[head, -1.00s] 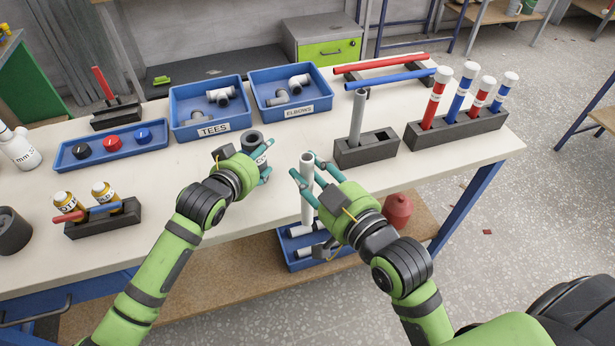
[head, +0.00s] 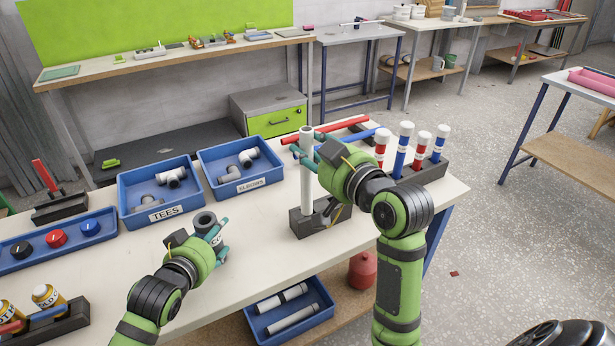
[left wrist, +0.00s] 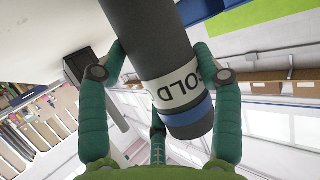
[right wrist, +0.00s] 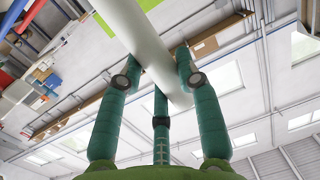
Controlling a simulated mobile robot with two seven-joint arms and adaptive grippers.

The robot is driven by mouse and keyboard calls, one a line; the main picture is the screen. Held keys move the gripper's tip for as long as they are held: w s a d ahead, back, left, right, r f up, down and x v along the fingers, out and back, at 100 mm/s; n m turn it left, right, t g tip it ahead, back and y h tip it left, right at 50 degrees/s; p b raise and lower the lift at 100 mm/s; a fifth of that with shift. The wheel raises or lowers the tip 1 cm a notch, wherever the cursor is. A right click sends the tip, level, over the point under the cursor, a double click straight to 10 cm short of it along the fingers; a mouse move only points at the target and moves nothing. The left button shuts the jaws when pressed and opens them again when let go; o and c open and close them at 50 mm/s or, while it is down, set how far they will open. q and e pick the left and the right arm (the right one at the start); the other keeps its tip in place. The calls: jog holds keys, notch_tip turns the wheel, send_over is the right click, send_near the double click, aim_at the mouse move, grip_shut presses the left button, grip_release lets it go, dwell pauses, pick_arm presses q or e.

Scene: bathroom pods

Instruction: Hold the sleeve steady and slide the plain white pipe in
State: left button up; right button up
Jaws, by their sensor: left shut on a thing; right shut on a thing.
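The sleeve (head: 205,222) is a dark grey tube with a white label and a blue band. My left gripper (head: 218,238) is shut around it above the table's front part. In the left wrist view the sleeve (left wrist: 150,45) sits between the fingers, with "COLD" on its label. The plain white pipe (head: 307,165) stands roughly upright in my right gripper (head: 318,160), to the right of the sleeve and apart from it. The white pipe also shows in the right wrist view (right wrist: 140,35), between the shut fingers. Its lower end overlaps a dark block in the head view.
Blue bins of tees (head: 150,218) and elbows (head: 235,188) stand at the back. A rack (head: 430,172) of capped red and blue pipes is at right. A blue tray (head: 265,325) of pipes is on the lower shelf.

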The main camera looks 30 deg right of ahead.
jog(key=w+a+r+n+g+y, duration=0.1)
jog(key=w+a+r+n+y, duration=0.1)
jog(key=a, duration=0.8)
jog(key=w+a+r+n+g+y, duration=0.1)
jog(key=w+a+r+n+y, duration=0.2)
jog(key=a, duration=0.7)
jog(key=w+r+y, duration=0.1)
jog(key=w+y, duration=0.1)
jog(key=shift+w, duration=0.4)
jog(key=shift+f, duration=2.3)
jog(key=shift+d, duration=0.1)
notch_tip(320, 180, down, 13)
dwell(1.4)
